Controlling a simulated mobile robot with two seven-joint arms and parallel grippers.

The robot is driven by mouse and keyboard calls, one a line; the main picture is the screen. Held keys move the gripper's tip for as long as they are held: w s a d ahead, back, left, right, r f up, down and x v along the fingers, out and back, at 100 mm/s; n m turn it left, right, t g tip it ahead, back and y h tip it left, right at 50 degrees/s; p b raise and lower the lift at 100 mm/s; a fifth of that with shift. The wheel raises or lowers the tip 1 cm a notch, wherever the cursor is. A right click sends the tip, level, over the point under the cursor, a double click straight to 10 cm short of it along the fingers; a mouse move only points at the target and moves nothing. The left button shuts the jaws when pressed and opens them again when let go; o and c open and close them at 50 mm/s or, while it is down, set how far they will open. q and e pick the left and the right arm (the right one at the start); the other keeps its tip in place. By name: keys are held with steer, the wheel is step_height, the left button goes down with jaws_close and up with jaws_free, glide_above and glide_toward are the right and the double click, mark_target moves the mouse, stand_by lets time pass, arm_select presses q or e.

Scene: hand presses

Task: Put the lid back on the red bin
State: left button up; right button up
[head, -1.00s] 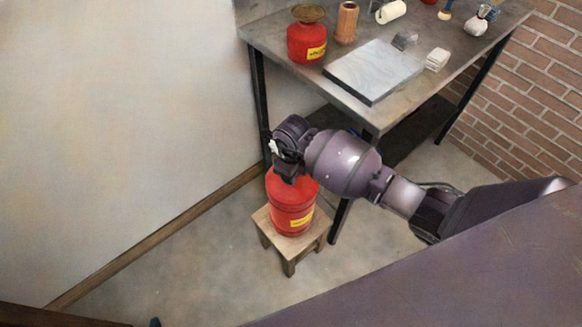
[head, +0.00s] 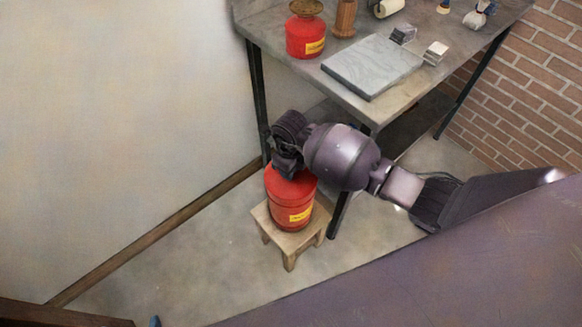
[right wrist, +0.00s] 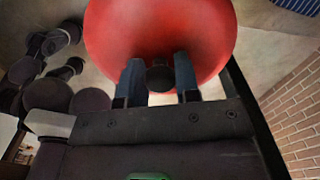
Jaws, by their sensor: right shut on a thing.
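The red bin (head: 289,211) with a yellow label stands upright on a small wooden stool (head: 298,241) in the head view. My right gripper (head: 288,173) is directly over its top, pointing down. In the right wrist view, the red lid (right wrist: 160,35) fills the upper middle, and the fingers of my right gripper (right wrist: 160,80) are shut on its dark knob (right wrist: 160,76). In the head view the lid is at the bin's top with no clear gap showing. The gripper hides part of the rim, so I cannot tell if it is fully seated. My left gripper is out of view.
A grey workbench (head: 300,64) stands behind the stool, with a red can (head: 306,40), a brown wooden cylinder (head: 345,18) and a grey slab (head: 371,66) on it. A wall is at left, a brick wall (head: 545,75) at right. Floor in front is clear.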

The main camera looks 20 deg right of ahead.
stand_by(0.8)
steer(key=shift+f, duration=0.15)
stand_by(0.8)
stand_by(0.6)
stand_by(0.3)
steer(key=o, duration=1)
steer(key=shift+o, duration=0.6)
steer(key=o, duration=0.4)
